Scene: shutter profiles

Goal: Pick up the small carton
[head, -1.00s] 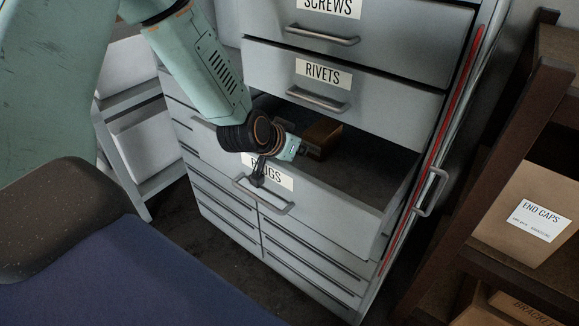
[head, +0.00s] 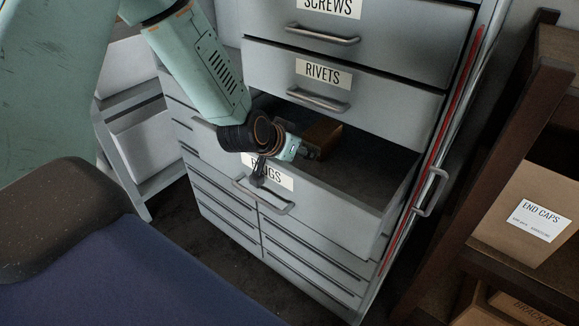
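The small brown carton (head: 325,132) lies inside the open drawer labelled PLUGS (head: 330,205), towards its back left. My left gripper (head: 311,151) reaches over the drawer's front into the drawer, right beside the near side of the carton. Its dark fingers are small and partly hidden behind the teal wrist part, so I cannot tell whether they are open or shut, or whether they touch the carton. My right gripper is not in view.
The shut RIVETS drawer (head: 345,85) sits just above the open drawer, with the SCREWS drawer (head: 380,30) higher up. At the right, a brown shelf holds an END CAPS box (head: 525,205). The rest of the open drawer looks empty.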

